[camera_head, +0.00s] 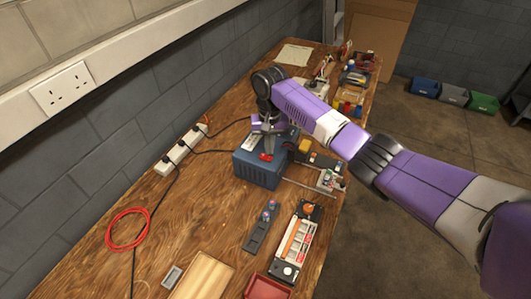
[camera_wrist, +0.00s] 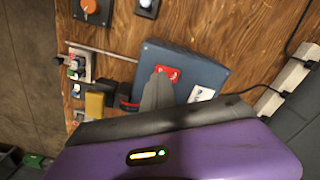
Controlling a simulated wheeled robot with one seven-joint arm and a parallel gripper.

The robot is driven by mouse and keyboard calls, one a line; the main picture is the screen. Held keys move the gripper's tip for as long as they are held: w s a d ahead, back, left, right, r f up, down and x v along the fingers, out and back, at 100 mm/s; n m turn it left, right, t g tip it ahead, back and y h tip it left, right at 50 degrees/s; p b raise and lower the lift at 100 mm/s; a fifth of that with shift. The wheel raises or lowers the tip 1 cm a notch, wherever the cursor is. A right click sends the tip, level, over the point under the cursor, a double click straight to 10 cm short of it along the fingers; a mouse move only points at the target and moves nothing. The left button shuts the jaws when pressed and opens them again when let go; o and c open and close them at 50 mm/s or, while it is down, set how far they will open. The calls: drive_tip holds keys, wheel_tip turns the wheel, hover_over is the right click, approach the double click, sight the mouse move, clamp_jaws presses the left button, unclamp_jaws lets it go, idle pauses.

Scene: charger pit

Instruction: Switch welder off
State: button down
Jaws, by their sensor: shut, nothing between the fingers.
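A blue box (camera_head: 258,171), which looks like the welder, stands on the wooden bench in the head view. It also shows in the wrist view (camera_wrist: 205,72), where a red switch (camera_wrist: 167,74) and a white label (camera_wrist: 201,94) sit on its top face. The red switch also shows in the head view (camera_head: 266,157). My gripper (camera_head: 268,150) is shut and empty, pointing down over the box. In the wrist view its fingertips (camera_wrist: 160,75) overlap the lower left part of the red switch. I cannot tell whether they touch it, or which way the switch is set.
A white power strip (camera_head: 181,150) with black cables lies along the wall. A yellow item (camera_head: 305,145) is close on the box's right. A panel with an orange button (camera_head: 296,240), a wooden tray (camera_head: 203,277) and a red tray (camera_head: 268,288) are nearer. Bare bench lies left of the box.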

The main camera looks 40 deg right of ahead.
sight(269, 158)
drive_tip(key=shift+r+p, duration=1.95)
drive_tip(key=shift+r, duration=0.2)
